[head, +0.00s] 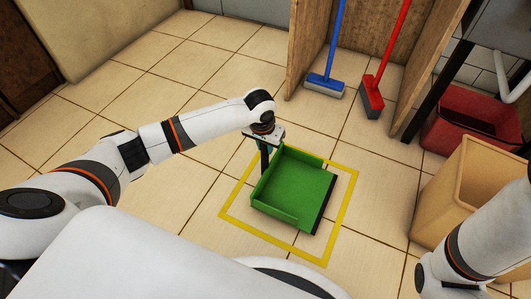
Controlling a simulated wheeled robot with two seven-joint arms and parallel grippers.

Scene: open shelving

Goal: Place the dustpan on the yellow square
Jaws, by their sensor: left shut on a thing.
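The green dustpan (292,190) is in the middle of the head view. It lies within the outline of the yellow square (343,210) on the tiled floor, its dark front lip toward the right side of the square. I cannot tell whether it rests fully on the floor. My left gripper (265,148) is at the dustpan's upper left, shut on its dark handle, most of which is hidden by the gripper. My right arm comes in at the lower right, but its gripper is out of view.
A blue broom (326,80) and a red broom (373,94) stand in a wooden shelf bay (303,45) at the back. A red bin (465,122) and a tan bin (467,190) stand at the right. The floor to the left is clear.

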